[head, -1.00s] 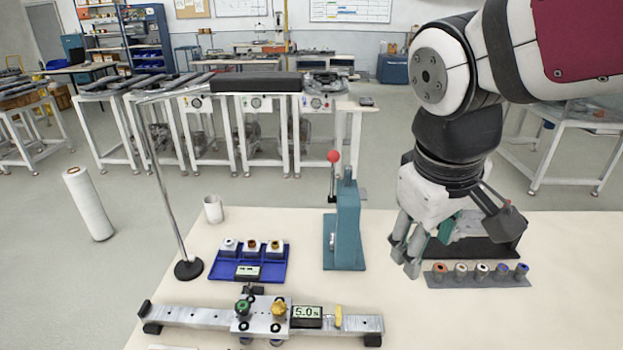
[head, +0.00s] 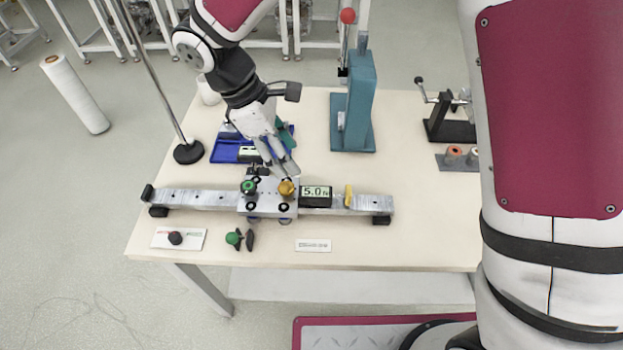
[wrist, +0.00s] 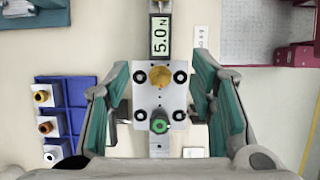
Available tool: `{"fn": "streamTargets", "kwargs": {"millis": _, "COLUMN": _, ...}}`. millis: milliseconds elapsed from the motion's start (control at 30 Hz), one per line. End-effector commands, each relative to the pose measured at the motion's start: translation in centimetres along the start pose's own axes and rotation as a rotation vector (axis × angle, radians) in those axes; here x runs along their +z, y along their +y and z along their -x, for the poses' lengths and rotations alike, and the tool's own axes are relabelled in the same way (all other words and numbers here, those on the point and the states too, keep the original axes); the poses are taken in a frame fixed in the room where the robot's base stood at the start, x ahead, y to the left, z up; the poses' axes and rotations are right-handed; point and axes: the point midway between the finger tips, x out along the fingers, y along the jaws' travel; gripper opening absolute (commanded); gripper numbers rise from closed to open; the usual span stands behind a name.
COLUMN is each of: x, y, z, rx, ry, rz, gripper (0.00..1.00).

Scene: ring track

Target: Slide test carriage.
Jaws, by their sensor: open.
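The test carriage (head: 267,205) is a pale plate on a long metal rail (head: 200,200), with a green knob (head: 249,187) and a brass knob (head: 287,189) on top. A display reading 5.0 N (head: 316,196) sits just right of it, then a yellow marker (head: 348,195) on the rail. My gripper (head: 283,170) hangs just behind and above the carriage, near the brass knob. In the wrist view my gripper (wrist: 160,95) is open, its fingers on either side of the carriage plate (wrist: 148,97). I cannot tell whether the fingers touch it.
A blue tray (head: 222,150) with small pieces is behind the rail. A teal press (head: 357,105) stands behind right. A white card with a black knob (head: 178,239), a green knob piece (head: 234,238) and a label (head: 313,245) lie in front. A pole base (head: 188,152) stands left.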

Motion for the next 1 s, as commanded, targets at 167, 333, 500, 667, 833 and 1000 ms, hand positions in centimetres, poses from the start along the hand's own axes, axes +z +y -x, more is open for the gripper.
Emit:
{"fn": "streamTargets", "kwargs": {"millis": 167, "x": 0.1, "y": -0.1, "z": -2.4, "rx": -0.004, "ry": -0.002, "rz": -0.001, "gripper": 0.50}}
{"fn": "streamTargets", "kwargs": {"millis": 333, "x": 0.2, "y": -0.1, "z": -5.8, "rx": -0.005, "ry": -0.002, "rz": -0.003, "gripper": 0.50}}
{"fn": "streamTargets", "kwargs": {"millis": 500, "x": 0.1, "y": -0.2, "z": -9.1, "rx": -0.005, "ry": -0.002, "rz": -0.002, "gripper": 0.50}}
{"fn": "streamTargets", "kwargs": {"millis": 667, "x": 0.1, "y": -0.1, "z": -11.5, "rx": -0.003, "ry": -0.001, "rz": -0.003, "gripper": 0.50}}
{"fn": "streamTargets", "kwargs": {"millis": 833, "x": 0.1, "y": -0.1, "z": -12.9, "rx": -0.002, "ry": 0.000, "rz": -0.003, "gripper": 0.50}}
{"fn": "streamTargets", "kwargs": {"millis": 1000, "x": 0.1, "y": -0.1, "z": -13.3, "rx": -0.001, "ry": 0.001, "rz": -0.004, "gripper": 0.50}}
